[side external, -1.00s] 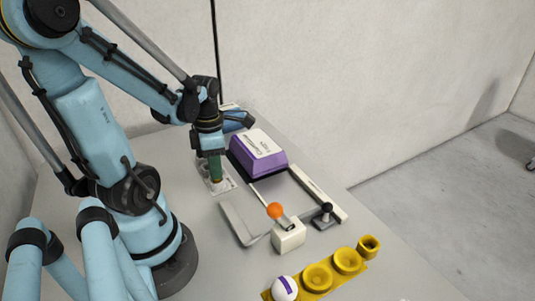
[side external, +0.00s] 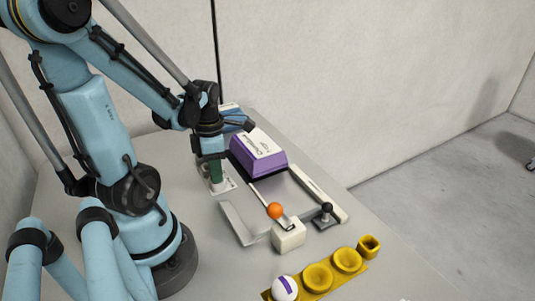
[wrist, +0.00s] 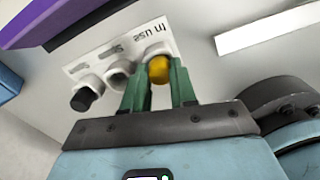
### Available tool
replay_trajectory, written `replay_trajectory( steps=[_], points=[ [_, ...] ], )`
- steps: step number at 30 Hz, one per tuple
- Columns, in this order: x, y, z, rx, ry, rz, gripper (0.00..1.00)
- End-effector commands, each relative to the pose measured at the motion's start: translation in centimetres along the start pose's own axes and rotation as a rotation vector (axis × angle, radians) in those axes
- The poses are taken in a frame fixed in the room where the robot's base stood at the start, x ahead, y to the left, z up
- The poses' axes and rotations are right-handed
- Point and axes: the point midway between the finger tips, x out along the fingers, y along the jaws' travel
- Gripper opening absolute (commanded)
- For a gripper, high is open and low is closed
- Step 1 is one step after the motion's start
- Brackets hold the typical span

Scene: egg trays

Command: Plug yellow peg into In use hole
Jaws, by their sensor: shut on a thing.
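The yellow peg (wrist: 158,70) is between the green fingers of my gripper (wrist: 160,84) in the wrist view, and the gripper is shut on it. It is at the right-hand white socket (wrist: 153,50) of a white panel (wrist: 100,58) marked "In use". Whether it is inside the hole or just over it cannot be told. In the side view, my gripper (side external: 215,172) points down close over the panel (side external: 231,184); the peg is hidden there.
In the wrist view, a black peg (wrist: 82,99) is at the left socket, and the middle socket (wrist: 117,76) is beside it. In the side view, a purple box (side external: 258,156), an orange-knobbed lever (side external: 274,211) and a yellow egg tray (side external: 332,273) stand to the right.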

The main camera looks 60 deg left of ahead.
Motion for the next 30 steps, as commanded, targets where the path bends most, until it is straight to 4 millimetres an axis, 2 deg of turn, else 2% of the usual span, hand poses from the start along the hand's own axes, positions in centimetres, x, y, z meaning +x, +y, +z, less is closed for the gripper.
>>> replay_trajectory(
  steps=[6,7,12,23,30],
  points=[
    [0.0,0.0,0.0,0.0,0.0,0.0,0.0],
    [0.0,0.0,0.0,0.0,0.0,0.0,0.31],
    [0.0,0.0,0.0,0.0,0.0,0.0,0.56],
    [-0.2,0.0,0.0,0.0,0.0,0.0,0.56],
    [-1.9,0.0,0.0,0.0,0.0,0.0,0.56]
  ],
)
